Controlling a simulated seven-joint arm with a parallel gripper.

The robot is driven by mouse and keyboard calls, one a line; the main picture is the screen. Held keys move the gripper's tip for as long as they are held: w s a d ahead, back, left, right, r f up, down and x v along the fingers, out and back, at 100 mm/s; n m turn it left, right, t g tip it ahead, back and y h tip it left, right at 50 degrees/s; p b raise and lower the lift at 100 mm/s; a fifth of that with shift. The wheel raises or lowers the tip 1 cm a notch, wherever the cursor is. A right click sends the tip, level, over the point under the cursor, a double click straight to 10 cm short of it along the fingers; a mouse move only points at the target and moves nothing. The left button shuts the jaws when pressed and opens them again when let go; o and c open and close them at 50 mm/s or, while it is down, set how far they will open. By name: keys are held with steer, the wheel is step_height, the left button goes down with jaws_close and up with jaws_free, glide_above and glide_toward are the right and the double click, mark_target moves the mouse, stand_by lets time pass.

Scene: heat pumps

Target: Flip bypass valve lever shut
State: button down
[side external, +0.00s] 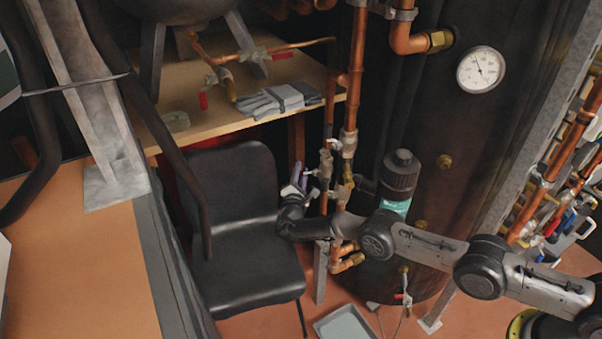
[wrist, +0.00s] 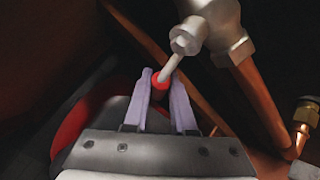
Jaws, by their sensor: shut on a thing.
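The bypass valve lever (wrist: 172,66) is a thin pale rod with a red end, in the wrist view. It runs from a grey metal valve body (wrist: 212,25) at the top down to my gripper (wrist: 161,84). My gripper's lilac fingers are shut on the lever's red end, one finger on each side. In the side view my gripper (side external: 298,177) is beside the vertical copper pipes, left of the valve (side external: 326,164). The lever is too small there to read its angle clearly.
A copper pipe (wrist: 262,105) slants down from the valve, with a brass fitting (wrist: 305,112) at right. A dark tank (side external: 460,130) stands behind my arm. A black chair (side external: 236,190) is left of my gripper. Grey gloves (side external: 270,101) lie on the wooden shelf (side external: 215,118).

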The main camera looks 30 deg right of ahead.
steer(key=shift+w+r+m+t, duration=0.1)
steer(key=shift+r+m+t, duration=0.1)
steer(key=shift+m+t, duration=0.1)
steer(key=c, duration=0.8)
jaws_free()
steer(key=shift+o, duration=0.2)
steer(key=shift+a, duration=0.15)
steer(key=v, duration=1.3)
steer(key=shift+s+a+f, duration=0.15)
steer(key=shift+s+a, duration=0.1)
